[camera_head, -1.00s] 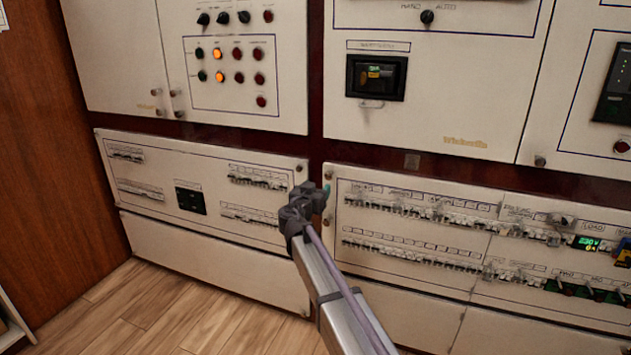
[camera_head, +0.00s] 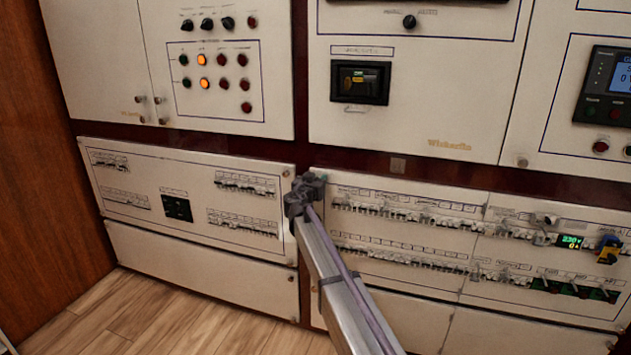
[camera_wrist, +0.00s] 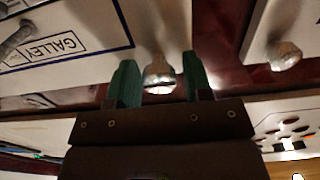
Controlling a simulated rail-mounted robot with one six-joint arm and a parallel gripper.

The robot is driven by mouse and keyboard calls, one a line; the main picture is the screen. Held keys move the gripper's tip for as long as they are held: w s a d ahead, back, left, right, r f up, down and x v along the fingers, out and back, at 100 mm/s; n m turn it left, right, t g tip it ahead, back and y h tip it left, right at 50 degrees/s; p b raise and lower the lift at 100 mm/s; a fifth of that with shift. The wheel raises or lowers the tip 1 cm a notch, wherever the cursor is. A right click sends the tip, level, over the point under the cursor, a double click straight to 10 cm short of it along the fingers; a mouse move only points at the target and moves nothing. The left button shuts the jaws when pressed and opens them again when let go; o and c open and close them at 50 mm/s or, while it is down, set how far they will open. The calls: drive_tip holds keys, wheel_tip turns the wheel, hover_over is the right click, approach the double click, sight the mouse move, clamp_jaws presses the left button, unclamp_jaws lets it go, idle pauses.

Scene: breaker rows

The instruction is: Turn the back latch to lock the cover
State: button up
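The cover is the cream lower right breaker panel (camera_head: 400,240), closed in its dark red frame. In the wrist view, a round metal latch (camera_wrist: 160,76) sits at the corner of the panel with the GALLEY label (camera_wrist: 62,46). My gripper (camera_wrist: 157,72) is open, with one green finger on each side of this latch. Small gaps seem to show between fingers and latch; contact is unclear. In the head view my gripper (camera_head: 310,182) covers the upper left corner of the panel, hiding the latch and the fingertips.
A second knob (camera_wrist: 284,55) is on the neighbouring panel, close beside my gripper. That lower left panel (camera_head: 150,205) carries breaker rows and a dark socket. Switch rows (camera_head: 400,214) line the right panel. The wooden floor (camera_head: 180,315) in front is clear.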

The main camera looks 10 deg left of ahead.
drive_tip(key=c, duration=0.7)
drive_tip(key=shift+n, duration=0.3)
drive_tip(key=n, duration=0.4)
drive_tip(key=shift+a, duration=0.1)
drive_tip(key=n, duration=0.4)
drive_tip(key=shift+n, duration=0.4)
drive_tip(key=n, duration=0.4)
drive_tip(key=shift+f, duration=0.1)
drive_tip(key=shift+n, duration=2.2)
